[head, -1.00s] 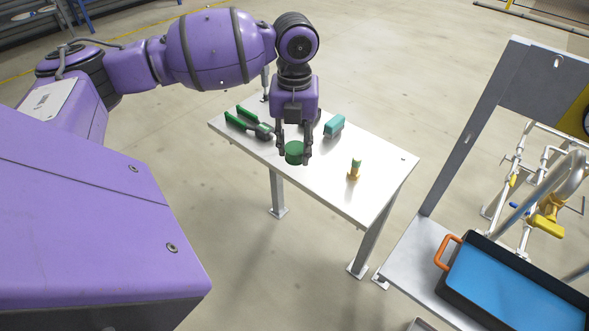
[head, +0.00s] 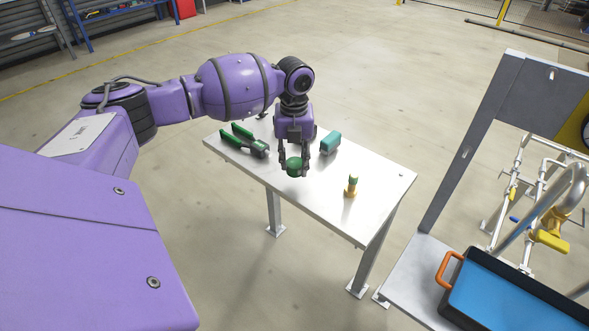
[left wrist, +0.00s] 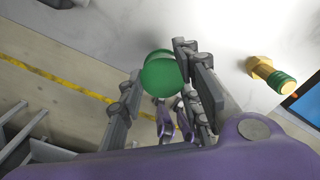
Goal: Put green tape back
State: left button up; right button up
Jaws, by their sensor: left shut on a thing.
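The green tape (head: 295,167) is a short dark-green roll. My left gripper (head: 294,172) is shut on it, one finger on each side, at the near-left edge of the white table (head: 335,205). In the left wrist view the tape (left wrist: 160,75) shows round and green between the fingers of the left gripper (left wrist: 158,88). I cannot tell whether the tape touches the table top.
Green-handled pliers (head: 245,140) lie at the table's left end. A teal block (head: 330,142) lies behind the gripper. A brass fitting with a green band (head: 351,186) stands to the right. A black tray with blue inside (head: 515,300) is at lower right.

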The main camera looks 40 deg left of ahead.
aim_at(294, 161)
pick_arm(q)
jog(key=shift+w+a+f, duration=0.2)
jog(key=shift+w+f, duration=0.1)
jog(key=shift+f, duration=0.25)
notch_tip(294, 161, down, 3)
jog(key=shift+r, duration=0.1)
jog(key=shift+s, duration=0.1)
jog(key=o, duration=1)
jog(key=shift+c, duration=0.2)
